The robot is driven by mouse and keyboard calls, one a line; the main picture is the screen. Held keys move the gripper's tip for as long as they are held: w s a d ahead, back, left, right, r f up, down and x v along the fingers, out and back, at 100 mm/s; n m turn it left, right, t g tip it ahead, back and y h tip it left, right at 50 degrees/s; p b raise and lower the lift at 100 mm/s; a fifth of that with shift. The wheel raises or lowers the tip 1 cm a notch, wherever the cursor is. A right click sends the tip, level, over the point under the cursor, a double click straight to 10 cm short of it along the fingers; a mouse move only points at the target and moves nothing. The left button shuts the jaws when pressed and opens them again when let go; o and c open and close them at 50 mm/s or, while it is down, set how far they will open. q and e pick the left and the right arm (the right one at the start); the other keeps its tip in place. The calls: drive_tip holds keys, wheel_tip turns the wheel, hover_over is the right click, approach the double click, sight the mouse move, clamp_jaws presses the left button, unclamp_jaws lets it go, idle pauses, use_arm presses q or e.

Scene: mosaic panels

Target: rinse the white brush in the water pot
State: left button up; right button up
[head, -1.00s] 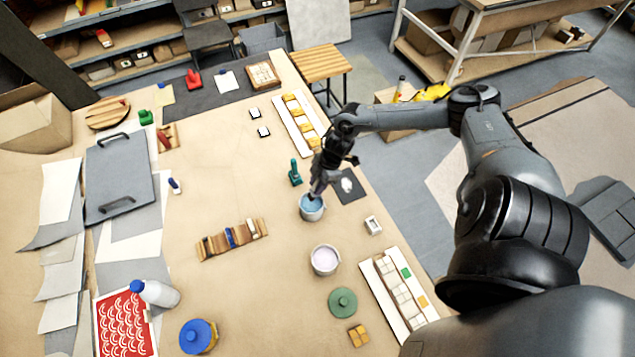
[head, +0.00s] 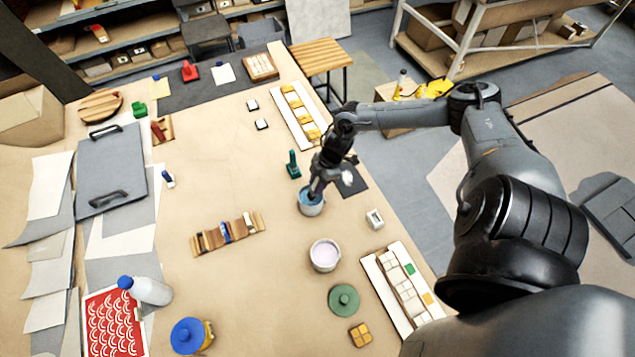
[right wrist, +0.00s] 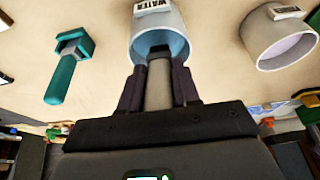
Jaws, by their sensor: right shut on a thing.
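My right gripper (head: 317,186) is shut on the pale handle of the white brush (right wrist: 159,82) and points down over the water pot. The water pot (head: 311,208) is a light grey pot with blue water, near the right side of the table. In the right wrist view the pot (right wrist: 146,17) carries a WATER label, and the brush's far end reaches into its mouth. The bristles are hidden, so I cannot tell how deep they sit. My left gripper is not in view.
A pot with pale lilac contents (head: 324,256) stands in front of the water pot. A wooden rack (head: 228,232) is further left, with bare table between.

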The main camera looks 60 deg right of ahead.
drive_tip(key=shift+f, duration=0.3)
idle(0.6)
drive_tip(key=shift+f, duration=0.2)
idle(0.5)
idle(0.7)
drive_tip(key=shift+f, duration=0.1)
idle(0.4)
wheel_tip(320, 180, up, 7)
drive_tip(key=p, duration=0.7)
idle(0.6)
